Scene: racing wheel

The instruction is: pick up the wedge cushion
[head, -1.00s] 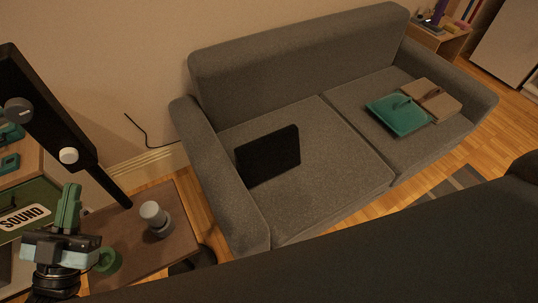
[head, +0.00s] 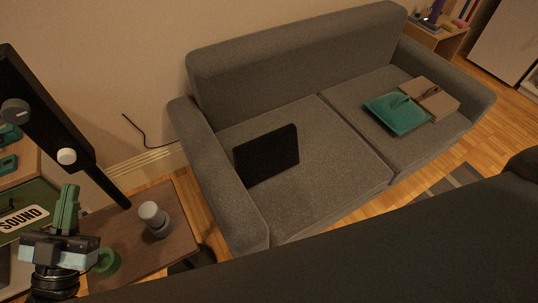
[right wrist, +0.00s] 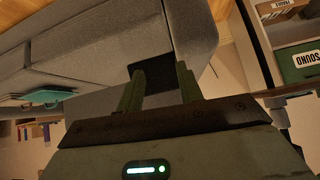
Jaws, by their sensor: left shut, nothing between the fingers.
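The black wedge cushion (head: 266,156) stands on the left seat of the grey sofa (head: 335,165), near its left armrest. In the right wrist view the dark cushion (right wrist: 146,74) shows beyond and partly behind my right gripper's fingers. My right gripper (right wrist: 160,78) is open, with a clear gap between its green fingers; it is not visible in the head view. My left gripper (head: 68,208) is shut and empty at the lower left of the head view, well away from the cushion, over the small brown table's side.
A brown side table (head: 150,250) holds a grey cylinder (head: 153,217) and a green ring (head: 107,262). A teal item (head: 397,115) and a beige item (head: 432,98) lie on the right seat. A large dark shape (head: 380,250) fills the lower right.

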